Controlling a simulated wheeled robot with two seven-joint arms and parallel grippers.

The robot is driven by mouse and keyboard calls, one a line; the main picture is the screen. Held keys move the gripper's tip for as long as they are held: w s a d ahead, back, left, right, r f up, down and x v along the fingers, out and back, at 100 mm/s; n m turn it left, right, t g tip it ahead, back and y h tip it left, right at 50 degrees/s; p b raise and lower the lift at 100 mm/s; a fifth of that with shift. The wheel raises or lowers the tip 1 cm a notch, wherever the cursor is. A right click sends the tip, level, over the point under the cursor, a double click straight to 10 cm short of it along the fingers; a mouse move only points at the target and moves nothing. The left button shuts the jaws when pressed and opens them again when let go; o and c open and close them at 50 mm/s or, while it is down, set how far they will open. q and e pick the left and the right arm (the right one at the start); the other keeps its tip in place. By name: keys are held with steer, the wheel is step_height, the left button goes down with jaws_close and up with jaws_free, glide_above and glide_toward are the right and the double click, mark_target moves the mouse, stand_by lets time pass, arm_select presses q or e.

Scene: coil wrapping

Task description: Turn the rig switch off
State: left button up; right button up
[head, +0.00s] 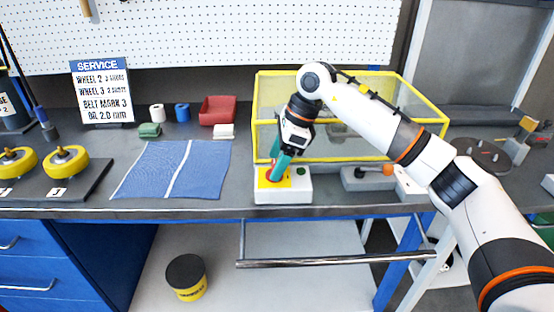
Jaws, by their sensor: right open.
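The rig switch is a white box (299,191) with a yellow plate and a red part on its left side and a small dark green spot on its right. It stands at the front edge of the bench. My right gripper (276,172), with teal fingers, points down at the yellow plate and is open. Its fingertips are right at the red part and cover some of it. I cannot tell whether they touch it. My left gripper is not in view.
A yellow-framed clear guard (420,121) stands just behind the switch. A grey block with an orange-tipped lever (374,171) is to its right. A blue cloth (205,172) lies to its left. A metal bar (330,261) runs below the bench's front edge.

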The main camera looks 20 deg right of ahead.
steer(key=v, duration=1.1)
steer(key=shift+d+r, duration=0.15)
